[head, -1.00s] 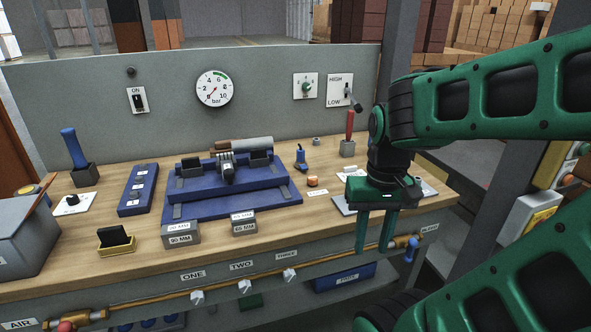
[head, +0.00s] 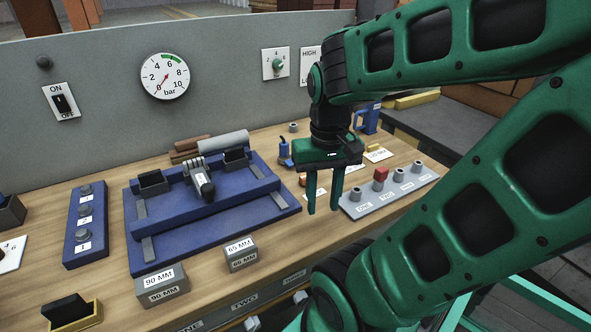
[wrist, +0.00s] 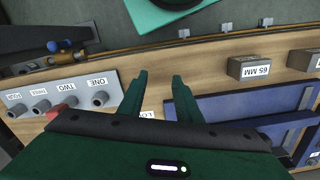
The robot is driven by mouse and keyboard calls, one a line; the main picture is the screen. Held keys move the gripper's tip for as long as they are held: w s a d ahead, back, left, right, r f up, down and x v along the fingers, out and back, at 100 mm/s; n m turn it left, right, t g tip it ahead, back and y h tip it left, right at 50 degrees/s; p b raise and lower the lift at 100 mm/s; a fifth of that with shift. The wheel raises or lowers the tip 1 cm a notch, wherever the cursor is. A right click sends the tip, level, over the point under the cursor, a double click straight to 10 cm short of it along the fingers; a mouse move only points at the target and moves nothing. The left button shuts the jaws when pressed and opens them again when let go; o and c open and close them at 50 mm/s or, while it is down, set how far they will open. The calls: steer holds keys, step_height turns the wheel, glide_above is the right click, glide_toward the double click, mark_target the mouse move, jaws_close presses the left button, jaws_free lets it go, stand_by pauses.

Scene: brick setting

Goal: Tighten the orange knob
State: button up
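My gripper (head: 323,206) is open and empty, pointing down above the right part of the bench. Its two fingers are apart in the wrist view (wrist: 160,77) too, with bare bench between and beyond them. I cannot make out the orange knob clearly in either current view; my gripper covers the area by the small white label (head: 314,193) where it stood in the earlier head frame. Part of that label also shows close to the gripper body in the wrist view (wrist: 148,114).
A grey plate with pegs (head: 352,211) and a red piece (head: 381,174) lies right of my gripper. A blue clamp fixture (head: 180,238) stands left, with 90 MM (head: 162,285) and 65 MM (head: 240,253) blocks before it. A small blue tool (head: 284,150) stands behind.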

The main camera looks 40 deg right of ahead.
steer(key=shift+o, duration=2)
steer(key=shift+s+d+r, duration=0.15)
steer(key=shift+s+r, duration=0.1)
steer(key=shift+s, duration=0.15)
steer(key=r+n+g+h, duration=0.2)
steer(key=n+g, duration=0.2)
steer(key=n, duration=0.8)
glide_above(302, 176)
steer(key=w+a, duration=0.2)
steer(key=w, duration=0.1)
steer(key=x, duration=1)
steer(key=shift+w+d+f, duration=0.2)
steer(key=shift+w+d, duration=0.05)
steer(key=shift+d, duration=0.15)
steer(key=c, duration=1)
